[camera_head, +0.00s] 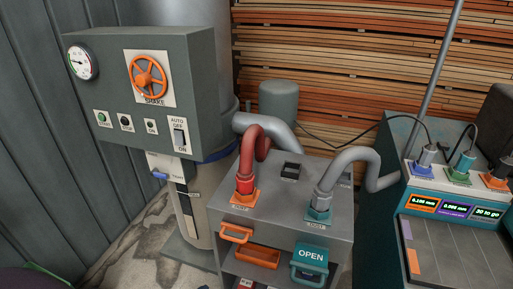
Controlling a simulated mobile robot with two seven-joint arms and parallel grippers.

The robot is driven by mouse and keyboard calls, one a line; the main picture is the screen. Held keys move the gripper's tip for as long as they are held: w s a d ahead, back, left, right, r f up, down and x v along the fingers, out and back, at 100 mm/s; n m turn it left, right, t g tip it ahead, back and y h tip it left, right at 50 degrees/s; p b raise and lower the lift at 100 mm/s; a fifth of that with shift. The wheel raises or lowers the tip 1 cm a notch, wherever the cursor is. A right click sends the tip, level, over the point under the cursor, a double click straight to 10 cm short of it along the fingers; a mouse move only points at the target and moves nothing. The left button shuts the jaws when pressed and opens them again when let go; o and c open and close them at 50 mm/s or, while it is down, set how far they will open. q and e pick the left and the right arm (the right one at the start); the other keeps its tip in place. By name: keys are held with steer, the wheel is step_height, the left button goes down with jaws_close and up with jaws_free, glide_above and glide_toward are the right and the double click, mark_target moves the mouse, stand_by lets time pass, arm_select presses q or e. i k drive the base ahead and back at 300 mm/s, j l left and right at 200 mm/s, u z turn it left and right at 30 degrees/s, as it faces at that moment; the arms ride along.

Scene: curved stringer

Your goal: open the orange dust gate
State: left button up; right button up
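A grey cabinet (285,190) stands in the middle of the head view. A red hose (250,160) runs into an orange port (243,198) on its top. On the front below that port is an orange handle (237,233), close to the cabinet face; no orange plate with lettering shows behind it. I take this as the orange dust gate. An orange open-topped bin or slot (257,257) sits just below and to its right. A teal plate (310,256) reading OPEN sticks out at the front right, with a teal handle. Neither of my grippers shows.
A grey hose (345,165) enters a teal port (319,211) on the cabinet top. A control box (145,90) with an orange wheel (147,77) hangs at upper left. A teal machine (440,215) with displays stands close on the right. Bare floor (125,245) shows at lower left.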

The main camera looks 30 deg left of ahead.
mark_target(224, 226)
steer(key=j+u, duration=0.15)
steer(key=u, duration=0.3)
steer(key=j+u, duration=0.15)
steer(key=u, duration=0.3)
